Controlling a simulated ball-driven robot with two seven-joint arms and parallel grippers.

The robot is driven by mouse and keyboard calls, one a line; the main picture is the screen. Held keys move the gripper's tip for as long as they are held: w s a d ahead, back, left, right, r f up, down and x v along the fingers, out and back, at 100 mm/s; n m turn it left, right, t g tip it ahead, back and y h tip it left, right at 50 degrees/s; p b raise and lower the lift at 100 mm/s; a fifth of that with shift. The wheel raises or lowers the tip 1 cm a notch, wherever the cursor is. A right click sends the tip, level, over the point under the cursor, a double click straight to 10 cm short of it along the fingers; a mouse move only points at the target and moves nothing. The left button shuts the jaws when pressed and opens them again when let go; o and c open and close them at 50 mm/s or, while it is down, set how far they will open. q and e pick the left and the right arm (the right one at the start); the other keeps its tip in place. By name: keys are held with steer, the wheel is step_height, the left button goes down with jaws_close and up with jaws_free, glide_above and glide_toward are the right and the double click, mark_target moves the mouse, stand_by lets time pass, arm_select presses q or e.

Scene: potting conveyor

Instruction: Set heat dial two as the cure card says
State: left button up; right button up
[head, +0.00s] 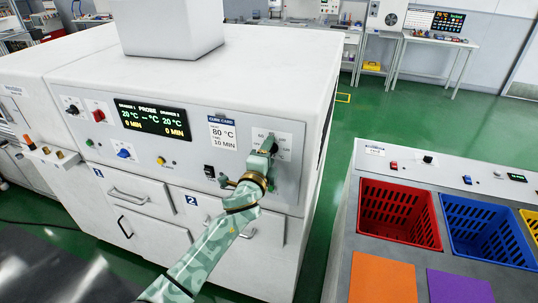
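The cure card (222,133) on the white oven's front panel reads 80 °C and 10 MIN. The black display (150,117) shows 20 °C and 0 MIN for both drawers, with a blank probe reading. My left gripper (262,158) is at the panel's right end, in front of a pale dial plate (289,140). It covers most of the dial there, so I cannot tell whether the fingers are closed on the knob or only beside it. Drawer two (205,201), marked 2, is closed below. My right gripper is out of view.
A black switch (209,171) sits left of my gripper. Further left are a blue knob (124,153), a red knob (99,115) and a yellow button (161,161). A bench with red (399,185) and blue (490,196) crates stands right, across a green floor gap.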

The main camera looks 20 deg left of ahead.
arm_select(q)
steer(key=s, duration=1.6)
steer(key=shift+s+a, duration=0.15)
steer(key=shift+a, duration=0.15)
